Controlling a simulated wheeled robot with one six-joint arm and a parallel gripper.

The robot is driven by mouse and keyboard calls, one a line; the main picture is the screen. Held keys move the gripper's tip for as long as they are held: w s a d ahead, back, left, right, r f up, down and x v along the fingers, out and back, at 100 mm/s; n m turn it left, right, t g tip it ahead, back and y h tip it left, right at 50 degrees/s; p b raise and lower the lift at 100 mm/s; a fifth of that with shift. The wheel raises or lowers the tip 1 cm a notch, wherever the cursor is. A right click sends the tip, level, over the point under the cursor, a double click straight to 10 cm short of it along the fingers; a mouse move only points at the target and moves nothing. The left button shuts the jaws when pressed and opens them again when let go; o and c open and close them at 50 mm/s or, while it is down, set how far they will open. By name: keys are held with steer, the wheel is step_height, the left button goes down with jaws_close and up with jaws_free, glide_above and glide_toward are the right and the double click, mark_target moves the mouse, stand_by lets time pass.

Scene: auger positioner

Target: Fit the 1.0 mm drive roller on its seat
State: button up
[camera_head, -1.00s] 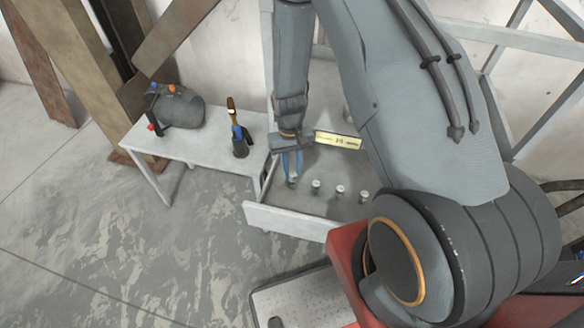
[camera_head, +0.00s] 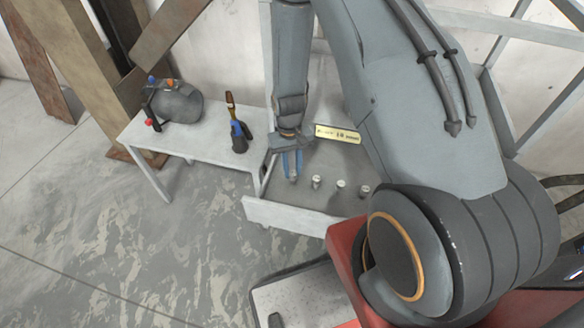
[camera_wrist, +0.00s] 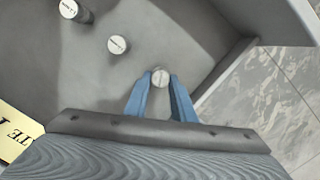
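A short pale-topped roller (camera_wrist: 160,79) stands at the end of the row in the tray (camera_head: 300,216). My gripper (camera_head: 292,172) is down at it, with one blue finger on each side. In the wrist view the roller top sits between the fingertips (camera_wrist: 161,84), with hardly any gap showing. I cannot tell whether they press on it. Several similar rollers stand apart: one (camera_head: 316,182) beside my gripper, others farther right. Two show in the wrist view (camera_wrist: 117,44), with marks too small to read. I cannot make out the seat.
A yellow label (camera_head: 338,133) stands behind the rollers; its text is not fully legible. The tray has a raised white front wall. Bare floor lies in front.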

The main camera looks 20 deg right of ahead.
steer(key=o, duration=0.5)
step_height(320, 180, up, 8)
steer(key=w+b, duration=0.1)
steer(key=shift+f+b, duration=0.15)
steer(key=shift+b, duration=0.15)
stand_by(0.4)
steer(key=s+r+t, duration=0.1)
steer(key=s+r, duration=0.5)
steer(key=r, duration=0.4)
steer(key=s+r+t, duration=0.1)
steer(key=s+r, duration=0.6)
steer(key=r, duration=0.4)
steer(key=shift+r+n+t, duration=0.15)
steer(key=shift+n+t, duration=0.15)
steer(key=shift+t, duration=0.1)
